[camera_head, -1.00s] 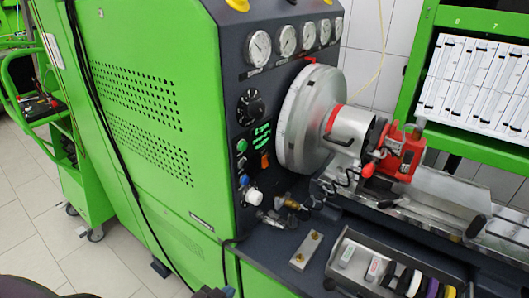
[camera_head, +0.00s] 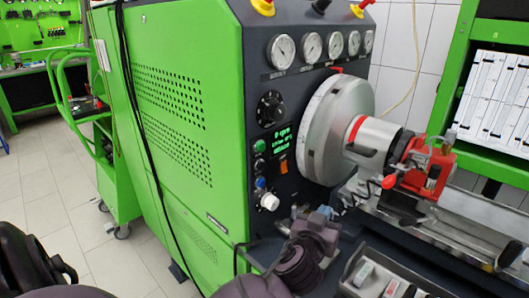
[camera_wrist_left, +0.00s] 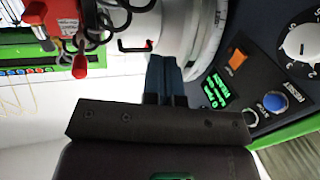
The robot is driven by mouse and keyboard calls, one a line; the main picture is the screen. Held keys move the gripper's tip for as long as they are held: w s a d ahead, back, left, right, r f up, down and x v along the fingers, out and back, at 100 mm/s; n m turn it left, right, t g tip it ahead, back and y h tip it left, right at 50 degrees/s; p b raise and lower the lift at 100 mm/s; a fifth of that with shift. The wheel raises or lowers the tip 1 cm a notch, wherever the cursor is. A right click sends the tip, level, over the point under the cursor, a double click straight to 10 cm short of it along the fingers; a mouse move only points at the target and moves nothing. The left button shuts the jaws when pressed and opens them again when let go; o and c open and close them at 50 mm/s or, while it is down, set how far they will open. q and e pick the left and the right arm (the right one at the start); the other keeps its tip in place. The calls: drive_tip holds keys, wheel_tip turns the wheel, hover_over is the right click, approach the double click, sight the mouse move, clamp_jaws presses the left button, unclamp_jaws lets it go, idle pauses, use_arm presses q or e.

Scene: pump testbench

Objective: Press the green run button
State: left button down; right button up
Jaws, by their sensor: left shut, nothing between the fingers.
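The green run button (camera_head: 259,146) is the small round green button near the left edge of the dark control panel (camera_head: 262,70), left of the lit green display (camera_head: 282,139). My left gripper (camera_head: 325,212) is in front of the panel's lower right, below the chuck, to the right of the button and lower, apart from it. In the left wrist view its two blue-grey fingers (camera_wrist_left: 164,78) are shut with nothing between them. That view also shows the display (camera_wrist_left: 215,91) and a blue button (camera_wrist_left: 275,102). I cannot make out the green button there. My right gripper is out of view.
The large silver disc (camera_head: 336,128) and the red clamp unit (camera_head: 420,168) stand close right of the panel. A black dial (camera_head: 270,108) is above the button; a blue button (camera_head: 260,183) and white knob (camera_head: 269,201) are below. A tray (camera_head: 385,277) lies at the lower right.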

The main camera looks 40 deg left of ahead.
sight(261, 147)
use_arm(q)
drive_tip(key=s+a+r+n+y, duration=0.1)
drive_tip(key=r+n+y, duration=0.5)
drive_tip(key=n, duration=0.4)
drive_tip(key=s+a+r+n+g+y+b, duration=0.1)
drive_tip(key=s+a+r+n+y, duration=0.1)
drive_tip(key=r+n+y, duration=0.4)
drive_tip(key=shift+s+a+r+n+y, duration=0.2)
drive_tip(key=shift+n+y, duration=0.2)
drive_tip(key=shift+n, duration=2)
drive_tip(key=shift+w+a, duration=0.1)
drive_tip(key=a+p, duration=0.3)
drive_tip(key=a, duration=0.5)
drive_tip(key=shift+w+a, duration=0.3)
